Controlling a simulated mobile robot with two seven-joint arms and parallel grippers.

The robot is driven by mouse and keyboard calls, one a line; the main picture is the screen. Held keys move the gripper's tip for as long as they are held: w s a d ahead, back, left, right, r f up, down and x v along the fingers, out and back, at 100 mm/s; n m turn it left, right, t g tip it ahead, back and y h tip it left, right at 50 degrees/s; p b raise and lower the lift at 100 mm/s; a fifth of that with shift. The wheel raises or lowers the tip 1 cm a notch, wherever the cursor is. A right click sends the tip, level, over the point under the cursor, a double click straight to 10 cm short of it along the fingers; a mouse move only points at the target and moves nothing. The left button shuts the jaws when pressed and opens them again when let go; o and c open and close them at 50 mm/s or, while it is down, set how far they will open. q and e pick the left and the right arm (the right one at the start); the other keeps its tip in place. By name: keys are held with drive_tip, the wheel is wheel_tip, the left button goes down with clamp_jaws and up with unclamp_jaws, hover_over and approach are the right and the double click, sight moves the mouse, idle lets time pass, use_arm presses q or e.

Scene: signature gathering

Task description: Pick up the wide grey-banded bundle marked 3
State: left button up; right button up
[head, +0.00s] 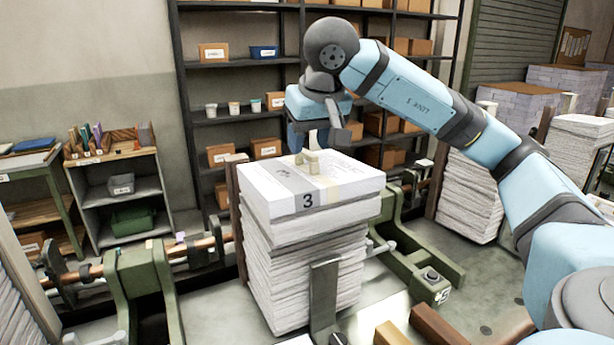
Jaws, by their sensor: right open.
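The wide grey-banded bundle (268,205) marked 3 lies flat on top of a tall stack of paper (300,275) in the middle of the head view. A grey band with the number 3 runs across it, and a small cream handle-like piece (308,162) stands on its top. My right gripper (318,137) hangs above the back part of the bundle, near the cream piece. It is open and looks empty; its fingers are partly hidden by its own body. I cannot tell whether it touches anything. My left gripper is not in view.
Green frames (150,290) with rollers stand left of the stack, and another green frame (415,265) stands right of it. A grey upright plate (324,295) stands before the stack. Dark shelves (190,100) with boxes are behind. More paper stacks (468,195) stand at the right.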

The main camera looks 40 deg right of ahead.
sight(307, 151)
drive_tip(key=x, duration=0.3)
drive_tip(key=shift+w+d+f, duration=0.1)
drive_tip(key=shift+w+f, duration=0.1)
drive_tip(key=shift+c, duration=0.5)
drive_tip(key=shift+r, duration=0.1)
clamp_jaws()
